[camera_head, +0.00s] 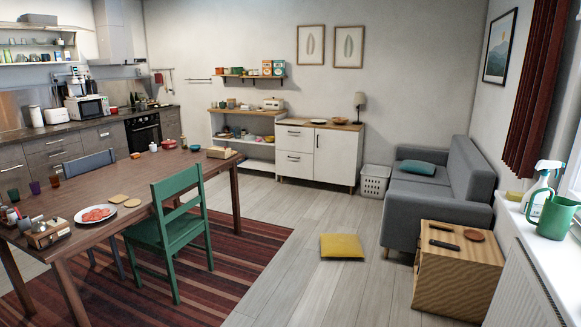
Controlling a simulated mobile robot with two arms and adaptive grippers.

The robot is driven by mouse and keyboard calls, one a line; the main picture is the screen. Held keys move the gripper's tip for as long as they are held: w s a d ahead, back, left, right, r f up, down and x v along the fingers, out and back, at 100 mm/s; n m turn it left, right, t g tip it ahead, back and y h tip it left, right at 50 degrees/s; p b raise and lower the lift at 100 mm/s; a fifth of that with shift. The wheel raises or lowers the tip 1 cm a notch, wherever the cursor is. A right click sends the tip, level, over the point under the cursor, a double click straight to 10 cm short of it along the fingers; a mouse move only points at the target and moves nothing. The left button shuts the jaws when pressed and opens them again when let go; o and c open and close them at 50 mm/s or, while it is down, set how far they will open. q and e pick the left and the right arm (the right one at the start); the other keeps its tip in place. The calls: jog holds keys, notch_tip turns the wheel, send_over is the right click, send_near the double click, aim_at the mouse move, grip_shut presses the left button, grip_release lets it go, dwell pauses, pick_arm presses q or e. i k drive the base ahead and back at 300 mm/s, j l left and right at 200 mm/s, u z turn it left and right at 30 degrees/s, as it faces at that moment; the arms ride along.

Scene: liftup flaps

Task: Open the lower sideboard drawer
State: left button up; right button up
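The white sideboard (334,158) with a wooden top stands against the back wall, far from me. Its left half holds stacked drawers, and its right half has a door front. The lower drawer (294,165) looks shut, with its front flush and a dark handle on it. The upper drawer (294,139) above it also looks shut. Neither of my grippers shows in the view.
A dining table (150,178) with a green chair (170,228) fills the left, on a striped rug (232,250). A yellow cushion (341,246) lies on the open floor before the sideboard. A grey sofa (440,195), laundry basket (374,181) and wooden crate (455,280) stand right.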

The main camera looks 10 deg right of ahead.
aim_at(297, 165)
jog(key=i+z, duration=0.15)
jog(key=i, duration=0.4)
jog(key=i+j+z, duration=0.15)
jog(key=i, duration=0.4)
jog(key=i+l, duration=0.1)
jog(key=i, duration=0.8)
jog(key=i+l, duration=0.1)
jog(key=i, duration=0.8)
jog(key=i+j+u, duration=0.1)
jog(key=i+u, duration=0.15)
jog(key=i, duration=0.75)
jog(key=i+l+u, duration=0.1)
jog(key=i+u, duration=0.15)
jog(key=i, duration=0.75)
jog(key=i+z, duration=0.2)
jog(key=i, duration=0.45)
jog(key=i+j+z, duration=0.2)
jog(key=i, duration=0.45)
jog(key=i+j+z, duration=0.15)
jog(key=i, duration=0.5)
jog(key=l, duration=0.1)
